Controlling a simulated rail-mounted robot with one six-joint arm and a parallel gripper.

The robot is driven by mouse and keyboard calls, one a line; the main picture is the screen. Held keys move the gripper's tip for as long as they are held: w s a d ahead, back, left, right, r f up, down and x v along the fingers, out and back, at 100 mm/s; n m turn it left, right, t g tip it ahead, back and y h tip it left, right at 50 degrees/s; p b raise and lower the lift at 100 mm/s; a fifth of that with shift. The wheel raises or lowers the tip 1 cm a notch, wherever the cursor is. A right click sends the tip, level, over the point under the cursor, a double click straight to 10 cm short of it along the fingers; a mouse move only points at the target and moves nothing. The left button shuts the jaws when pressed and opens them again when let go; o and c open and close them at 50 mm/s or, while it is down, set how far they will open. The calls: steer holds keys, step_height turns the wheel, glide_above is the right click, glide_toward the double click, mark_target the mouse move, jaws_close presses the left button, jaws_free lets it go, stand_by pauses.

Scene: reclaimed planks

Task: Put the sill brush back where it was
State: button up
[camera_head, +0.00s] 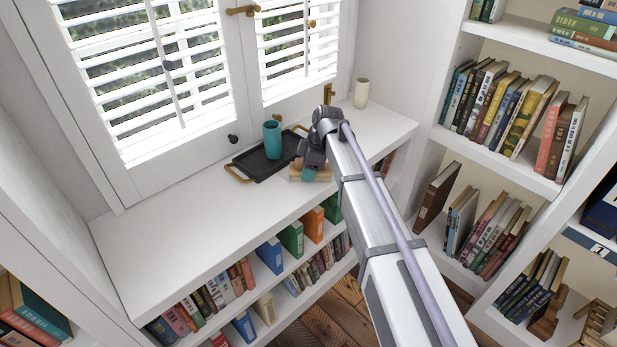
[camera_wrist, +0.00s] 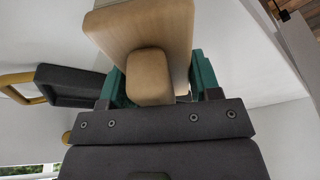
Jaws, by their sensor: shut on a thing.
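The sill brush (camera_head: 296,174), a pale wooden block, shows at the far end of my arm in the head view, over the white window sill (camera_head: 180,225). In the wrist view the brush (camera_wrist: 140,30) has a wide wooden body and a smaller rounded wooden grip. My gripper (camera_head: 309,174) is shut on that grip, with a teal finger on each side. It partly hides the brush in the head view. Bristles are not visible. I cannot tell whether the brush touches the sill or hangs just above it.
A dark tray (camera_head: 249,165) with brass handles lies just left of the brush, holding a teal cup (camera_head: 272,140). A cream cup (camera_head: 361,93) stands at the sill's back right. Shuttered windows (camera_head: 150,80) rise behind. The left sill is clear. Bookshelves (camera_head: 500,145) stand right.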

steer(key=shift+r, duration=0.1)
steer(key=o, duration=0.4)
steer(key=shift+f, duration=0.2)
steer(key=o, duration=0.4)
steer(key=shift+o, duration=0.2)
steer(key=shift+r, duration=0.1)
steer(key=p+v, duration=1.2)
steer(key=shift+r, duration=0.25)
steer(key=shift+f, duration=0.1)
